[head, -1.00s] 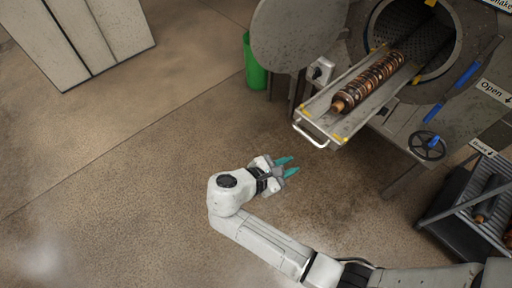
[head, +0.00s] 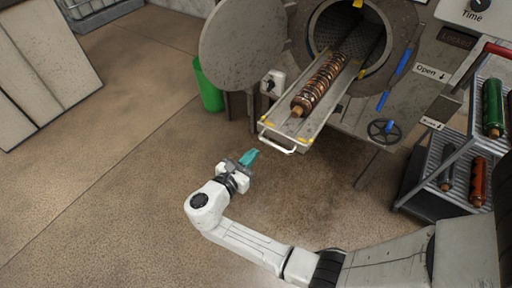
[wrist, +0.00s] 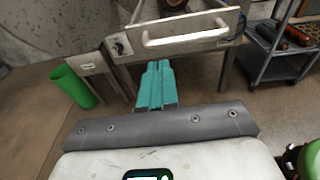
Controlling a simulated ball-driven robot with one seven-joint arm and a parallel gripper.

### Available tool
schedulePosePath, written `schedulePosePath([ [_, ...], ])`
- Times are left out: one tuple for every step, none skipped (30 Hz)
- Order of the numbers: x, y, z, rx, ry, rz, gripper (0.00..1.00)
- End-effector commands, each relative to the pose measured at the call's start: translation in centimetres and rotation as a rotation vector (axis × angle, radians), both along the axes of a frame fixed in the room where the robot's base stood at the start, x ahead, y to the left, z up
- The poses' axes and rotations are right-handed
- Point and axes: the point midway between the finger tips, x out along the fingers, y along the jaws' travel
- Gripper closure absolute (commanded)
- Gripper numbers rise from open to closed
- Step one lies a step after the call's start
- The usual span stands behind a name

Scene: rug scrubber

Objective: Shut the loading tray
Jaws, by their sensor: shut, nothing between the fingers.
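The loading tray (head: 318,118) is pulled out of the round opening of the machine. A rolled rug (head: 320,84), brown and striped, lies along it. The tray's white handle (head: 277,144) is on its front end, and it also shows in the wrist view (wrist: 186,40). My gripper (head: 250,157) has teal fingers and is shut and empty. It is in front of the tray, a little below and left of the handle in the head view, apart from it. In the wrist view the shut fingers (wrist: 156,84) point toward the tray front, below the handle.
The round door (head: 242,42) stands open left of the opening. A green bin (head: 208,86) is on the floor at left. A handwheel (head: 384,131) is on the machine front. A rack with rolls (head: 447,165) stands at right. The floor in front is clear.

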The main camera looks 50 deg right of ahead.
Motion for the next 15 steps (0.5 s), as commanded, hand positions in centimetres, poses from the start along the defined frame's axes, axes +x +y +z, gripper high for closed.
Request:
schedulePosePath([
  [0.0, -0.8, 0.3, 0.0, -0.001, -0.003, 1.0],
  [0.0, -1.2, 0.4, 0.0, -0.001, -0.002, 1.0],
  [0.0, -1.6, 0.5, 0.0, -0.001, -0.003, 1.0],
  [0.1, -1.8, 0.5, 0.0, -0.001, -0.002, 1.0],
  [0.1, -2.1, 0.6, 0.0, -0.001, -0.001, 1.0],
  [0.1, -2.3, 0.6, -0.001, -0.001, 0.0, 1.0],
  [0.1, -2.5, 0.6, -0.001, -0.001, 0.0, 1.0],
  [0.1, -2.6, 0.6, -0.001, -0.001, -0.001, 1.0],
  [0.1, -2.7, 0.7, -0.001, -0.001, -0.001, 1.0],
  [0.1, -2.8, 0.7, -0.001, -0.001, 0.0, 1.0],
  [0.1, -2.8, 0.6, -0.001, -0.001, 0.0, 1.0],
  [0.1, -2.9, 0.7, 0.0, -0.001, 0.0, 1.0],
  [0.1, -2.9, 0.6, 0.0, -0.001, 0.0, 1.0],
  [0.1, -2.9, 0.6, 0.0, -0.001, 0.0, 1.0],
  [0.1, -2.8, 0.6, 0.0, -0.001, 0.0, 1.0],
])
